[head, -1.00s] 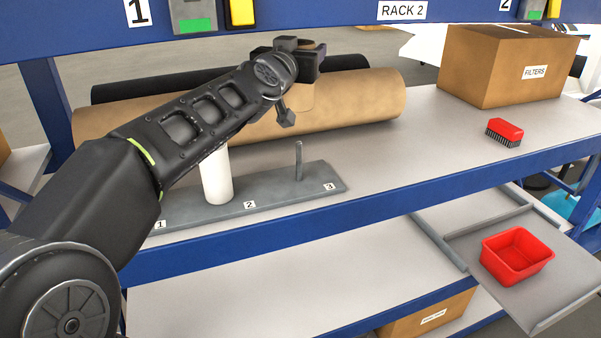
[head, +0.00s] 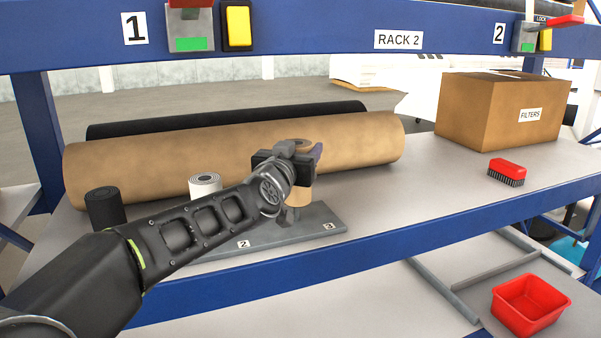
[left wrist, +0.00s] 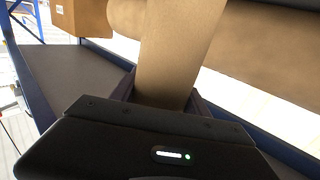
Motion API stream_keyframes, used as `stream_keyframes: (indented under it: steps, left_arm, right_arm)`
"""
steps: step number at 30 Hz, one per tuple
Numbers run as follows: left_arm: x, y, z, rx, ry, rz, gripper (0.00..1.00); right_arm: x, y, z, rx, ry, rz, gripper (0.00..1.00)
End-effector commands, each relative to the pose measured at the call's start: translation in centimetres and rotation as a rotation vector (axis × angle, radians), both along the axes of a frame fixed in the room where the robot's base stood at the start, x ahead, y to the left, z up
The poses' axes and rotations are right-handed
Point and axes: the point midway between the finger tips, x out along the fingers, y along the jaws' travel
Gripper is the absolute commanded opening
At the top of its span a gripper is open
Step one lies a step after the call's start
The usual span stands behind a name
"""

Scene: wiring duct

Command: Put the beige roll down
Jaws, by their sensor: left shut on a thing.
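My left gripper (head: 296,165) is shut on the beige roll (head: 299,196) and holds it roughly upright over the end of the grey base (head: 298,223) marked 3. The roll also shows large in the left wrist view (left wrist: 178,50), between the fingers. The peg at that end, seen earlier, is now hidden behind the roll and gripper. I cannot tell whether the roll is around the peg or touches the base. A white roll (head: 205,186) and a black roll (head: 105,208) stand further left, partly hidden by my left arm. My right gripper is not in view.
A long brown roll (head: 230,152) lies close behind the gripper, with a long black roll (head: 225,121) behind it. A carton marked FILTERS (head: 487,112) and a red brush (head: 506,172) are on the right. A red bin (head: 530,305) sits lower right.

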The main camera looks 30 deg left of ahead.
Motion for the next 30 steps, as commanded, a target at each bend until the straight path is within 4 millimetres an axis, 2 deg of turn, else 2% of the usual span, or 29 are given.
stream_keyframes:
  steps: [4,12,24,25,30]
  left_arm:
    - [0.0,0.0,-0.7,0.001,0.000,-0.001,0.07]
    - [0.0,-0.1,-4.4,0.000,0.000,-0.002,0.07]
    - [0.0,0.0,-4.8,0.000,-0.001,-0.001,0.07]
    - [0.0,0.0,-4.8,0.000,0.000,-0.001,0.54]
    - [0.0,0.0,-4.7,0.000,0.000,-0.001,0.68]
  right_arm:
    - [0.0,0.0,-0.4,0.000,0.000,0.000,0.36]
    - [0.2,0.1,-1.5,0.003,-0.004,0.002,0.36]
    - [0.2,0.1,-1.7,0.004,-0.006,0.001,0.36]
    - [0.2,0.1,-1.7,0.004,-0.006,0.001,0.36]
    - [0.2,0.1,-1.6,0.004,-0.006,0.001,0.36]
